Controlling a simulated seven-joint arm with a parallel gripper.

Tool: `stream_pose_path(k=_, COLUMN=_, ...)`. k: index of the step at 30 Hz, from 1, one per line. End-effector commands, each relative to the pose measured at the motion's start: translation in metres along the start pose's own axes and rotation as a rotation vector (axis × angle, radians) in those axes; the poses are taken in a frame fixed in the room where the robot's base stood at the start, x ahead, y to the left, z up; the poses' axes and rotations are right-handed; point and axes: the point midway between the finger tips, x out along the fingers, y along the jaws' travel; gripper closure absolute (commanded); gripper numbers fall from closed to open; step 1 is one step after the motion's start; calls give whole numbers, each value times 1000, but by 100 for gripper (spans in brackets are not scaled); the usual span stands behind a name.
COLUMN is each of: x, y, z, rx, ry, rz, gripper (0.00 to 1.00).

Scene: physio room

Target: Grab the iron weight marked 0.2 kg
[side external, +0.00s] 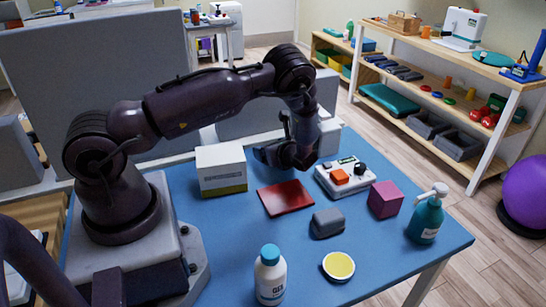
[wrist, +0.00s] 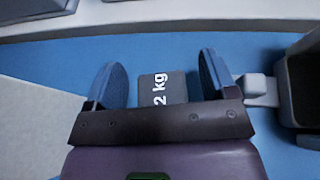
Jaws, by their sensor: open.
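The iron weight (wrist: 162,90) is a dark grey block with white lettering, seen in the wrist view on the blue table top. I can read "2 kg"; the start of the marking is hidden by my gripper's body. My gripper (wrist: 162,74) is open, with one blue-padded finger on each side of the weight and a visible gap at both sides. In the side external view my gripper (side external: 286,156) is low over the back of the table, and I cannot make out the weight there.
Near my gripper stand a white carton (side external: 222,172), a red flat pad (side external: 285,198) and a white device with an orange button (side external: 345,177). A grey block (side external: 327,222), magenta cube (side external: 385,199), yellow-topped tin (side external: 339,266), white bottle (side external: 270,276) and teal pump bottle (side external: 427,217) stand farther forward.

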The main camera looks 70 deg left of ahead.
Motion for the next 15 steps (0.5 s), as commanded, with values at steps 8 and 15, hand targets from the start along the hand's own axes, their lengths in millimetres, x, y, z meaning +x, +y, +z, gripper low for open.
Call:
stream_pose_path(k=8, x=0, y=0, z=0, rx=0, ry=0, rz=0, gripper=58)
stream_pose_path(k=15, x=-1, y=0, z=0, rx=-1, ry=-1, rz=0, gripper=80)
